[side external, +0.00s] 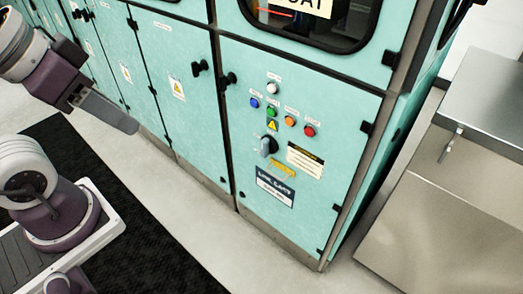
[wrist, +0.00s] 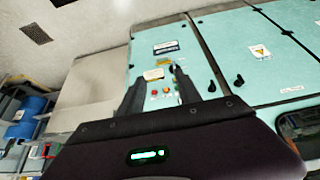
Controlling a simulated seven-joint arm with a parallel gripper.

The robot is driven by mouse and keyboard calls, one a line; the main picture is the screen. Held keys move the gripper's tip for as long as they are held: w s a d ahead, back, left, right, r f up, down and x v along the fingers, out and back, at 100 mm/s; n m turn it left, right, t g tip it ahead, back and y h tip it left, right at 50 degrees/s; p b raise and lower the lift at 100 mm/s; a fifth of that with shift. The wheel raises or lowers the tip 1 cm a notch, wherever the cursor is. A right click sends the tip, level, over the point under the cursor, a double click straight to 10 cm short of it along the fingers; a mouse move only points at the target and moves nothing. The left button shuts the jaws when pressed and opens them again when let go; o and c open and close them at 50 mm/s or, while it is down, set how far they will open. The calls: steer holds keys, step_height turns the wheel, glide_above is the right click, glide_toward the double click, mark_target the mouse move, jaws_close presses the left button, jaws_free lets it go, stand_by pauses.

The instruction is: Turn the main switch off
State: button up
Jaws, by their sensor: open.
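The main switch (side external: 267,146) is a grey rotary knob on the teal cabinet door (side external: 330,185), below a cluster of coloured buttons and left of a white-and-black label. Its handle looks roughly upright; its marked position is too small to read. My gripper (side external: 130,123) is at the upper left in the side view, well left of the switch and apart from the cabinet. In the wrist view my gripper (wrist: 159,83) is open and empty, its dark fingers pointing toward the panel (wrist: 142,58), which appears upside down. The right finger partly covers the switch area there.
White, blue, green, orange and red (side external: 309,131) buttons sit above the switch. Black door handles (side external: 229,79) stick out to its left. A steel bench (side external: 450,215) stands right of the cabinet. A black mat (side external: 150,215) lies on the floor in front, with open space above.

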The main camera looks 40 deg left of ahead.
step_height(320, 180, up, 5)
steer(key=t, duration=1.2)
glide_above(262, 146)
steer(key=s, duration=0.6)
steer(key=f, duration=0.1)
step_height(262, 146, down, 43)
steer(key=w, duration=0.3)
steer(key=w+f, duration=0.1)
steer(key=w, duration=0.2)
steer(key=shift+f, duration=0.2)
steer(key=shift+w, duration=0.65)
jaws_close()
